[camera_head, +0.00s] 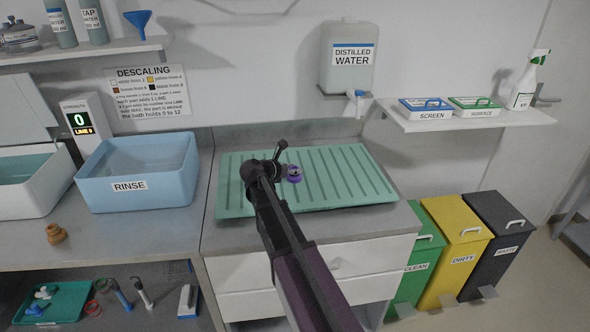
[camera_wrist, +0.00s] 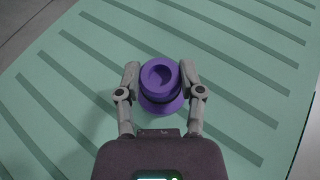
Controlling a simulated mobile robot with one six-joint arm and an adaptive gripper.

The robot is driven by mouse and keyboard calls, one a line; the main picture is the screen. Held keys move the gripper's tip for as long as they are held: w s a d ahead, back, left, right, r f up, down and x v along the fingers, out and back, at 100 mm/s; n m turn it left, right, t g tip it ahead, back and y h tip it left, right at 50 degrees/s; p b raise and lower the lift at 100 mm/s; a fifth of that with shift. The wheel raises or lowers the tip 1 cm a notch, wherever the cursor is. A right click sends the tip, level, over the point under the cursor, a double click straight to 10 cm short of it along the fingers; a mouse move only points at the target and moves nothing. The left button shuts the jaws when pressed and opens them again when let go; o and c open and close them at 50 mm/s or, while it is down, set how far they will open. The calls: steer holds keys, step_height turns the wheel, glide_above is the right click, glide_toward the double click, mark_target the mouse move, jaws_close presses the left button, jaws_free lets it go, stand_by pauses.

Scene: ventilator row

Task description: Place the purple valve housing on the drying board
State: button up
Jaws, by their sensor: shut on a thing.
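The purple valve housing (camera_wrist: 160,82) is a round, stepped piece with a hollow in its top, and it stands upright between the two fingers of my gripper (camera_wrist: 160,88) in the wrist view. My gripper is shut on it. In the head view the purple valve housing (camera_head: 294,174) shows just right of my wrist, over the middle of the drying board. The drying board (camera_head: 350,170) is a green ribbed board on the counter. I cannot tell whether the housing touches the board. My arm hides part of the board's front left.
A blue RINSE basin (camera_head: 135,165) stands left of the board. A brown part (camera_head: 56,233) sits on the counter before it. A distilled water tank (camera_head: 347,58) hangs behind. CLEAN, DIRTY and WASTE bins (camera_head: 455,240) stand at right. The board's right side is bare.

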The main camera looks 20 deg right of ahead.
steer(key=o, duration=1.1)
steer(key=shift+r, duration=0.1)
steer(key=shift+a+r+p, duration=0.1)
steer(key=shift+r+p, duration=0.05)
steer(key=shift+p, duration=0.2)
steer(key=p+v, duration=0.4)
steer(key=v, duration=0.6)
steer(key=shift+s+a+r, duration=0.1)
steer(key=shift+a, duration=0.1)
steer(key=shift+s+a+r, duration=0.15)
steer(key=shift+s+a, duration=0.05)
steer(key=shift+a, duration=0.35)
